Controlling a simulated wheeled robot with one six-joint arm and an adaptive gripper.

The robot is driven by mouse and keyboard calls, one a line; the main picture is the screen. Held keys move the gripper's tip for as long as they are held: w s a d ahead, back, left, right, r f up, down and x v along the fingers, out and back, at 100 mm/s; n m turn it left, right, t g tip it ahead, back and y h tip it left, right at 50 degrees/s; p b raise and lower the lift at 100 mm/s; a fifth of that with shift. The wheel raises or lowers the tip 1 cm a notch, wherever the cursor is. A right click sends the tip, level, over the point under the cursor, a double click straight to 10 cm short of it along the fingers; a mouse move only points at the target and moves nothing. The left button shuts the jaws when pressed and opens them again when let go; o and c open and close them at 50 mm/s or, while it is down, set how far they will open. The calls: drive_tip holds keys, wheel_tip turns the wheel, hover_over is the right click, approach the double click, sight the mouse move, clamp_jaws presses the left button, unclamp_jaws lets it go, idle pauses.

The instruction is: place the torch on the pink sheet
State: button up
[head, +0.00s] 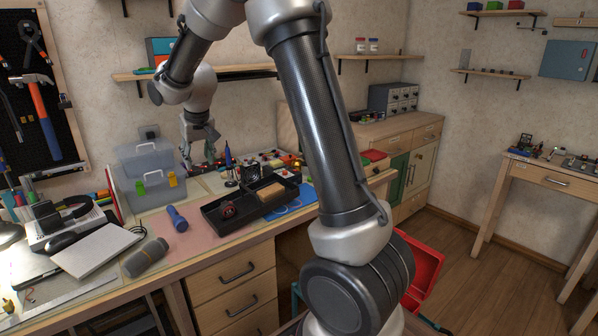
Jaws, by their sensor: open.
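A blue torch (177,218) lies on its side on the desk, on the pink sheet (198,239) near its left part. The pink sheet is flat, and a black tray covers part of its right side. My gripper (198,162) is open and hangs pointing down over the back of the desk, behind the torch and clear of it. Nothing shows held between its fingers, though they are small in this view.
The black divided tray (251,212) holds a dark red item and a tan block. A clear storage box (148,178) stands behind the torch. A grey cylinder (147,258) and a laptop (97,250) lie at front left. Small clutter and a pen holder stand behind the tray.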

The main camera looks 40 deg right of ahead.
drive_tip(key=s+d+r, duration=0.3)
drive_tip(key=s+r, duration=0.1)
drive_tip(key=s, duration=0.5)
drive_tip(key=s+d+r, duration=0.3)
drive_tip(key=s+r, duration=0.2)
drive_tip(key=s, duration=0.4)
drive_tip(key=s+d+f, duration=0.2)
drive_tip(key=s, duration=1.8)
drive_tip(key=shift+s+d, duration=0.2)
drive_tip(key=shift+s, duration=0.2)
